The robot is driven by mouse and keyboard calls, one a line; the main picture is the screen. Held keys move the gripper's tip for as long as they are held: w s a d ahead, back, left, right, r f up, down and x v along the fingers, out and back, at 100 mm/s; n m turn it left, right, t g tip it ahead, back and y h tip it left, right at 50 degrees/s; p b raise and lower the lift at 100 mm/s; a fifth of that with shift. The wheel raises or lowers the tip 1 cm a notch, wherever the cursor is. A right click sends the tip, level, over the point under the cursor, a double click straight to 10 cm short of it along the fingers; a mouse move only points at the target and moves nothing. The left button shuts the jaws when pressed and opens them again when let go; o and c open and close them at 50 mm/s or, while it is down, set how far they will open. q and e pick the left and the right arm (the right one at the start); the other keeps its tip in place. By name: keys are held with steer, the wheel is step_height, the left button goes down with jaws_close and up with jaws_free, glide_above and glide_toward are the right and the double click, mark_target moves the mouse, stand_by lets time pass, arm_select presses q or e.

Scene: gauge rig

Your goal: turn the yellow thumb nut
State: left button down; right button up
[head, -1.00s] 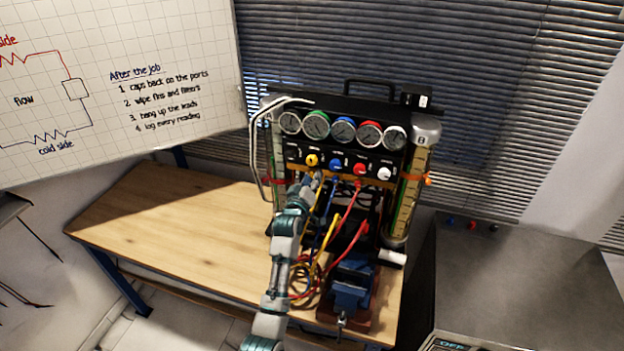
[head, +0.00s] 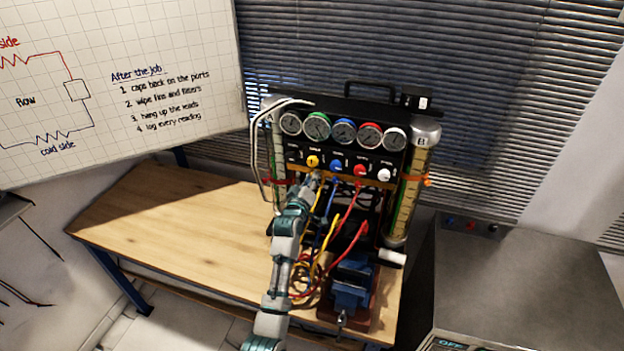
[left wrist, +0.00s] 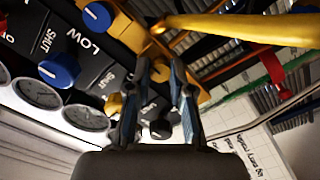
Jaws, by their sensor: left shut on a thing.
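My left gripper (head: 318,177) reaches up to the front of the gauge rig (head: 345,140), just below a yellow knob (head: 312,161). In the left wrist view its two fingers (left wrist: 161,70) are closed on a small yellowish piece, apparently the yellow thumb nut (left wrist: 160,73). The fingertips hide most of it, so its turn angle cannot be told. The yellow knob also shows in the left wrist view (left wrist: 113,104), left of the fingers and apart from them. My right gripper is not in view.
Blue (head: 336,164), red (head: 360,170) and white (head: 384,174) knobs sit beside the yellow one, under several gauges. A yellow hose (left wrist: 235,27) passes close to the fingertips. Red and blue hoses hang below. A blue vise (head: 352,285) stands in front. The bench's left side (head: 165,225) is clear.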

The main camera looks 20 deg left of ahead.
arm_select(q)
steer(key=c, duration=1)
jaws_free()
steer(key=shift+f, duration=0.15)
steer(key=shift+c, duration=0.2)
steer(key=s, duration=1.1)
steer(key=shift+s+a, duration=0.15)
steer(key=shift+s, duration=0.25)
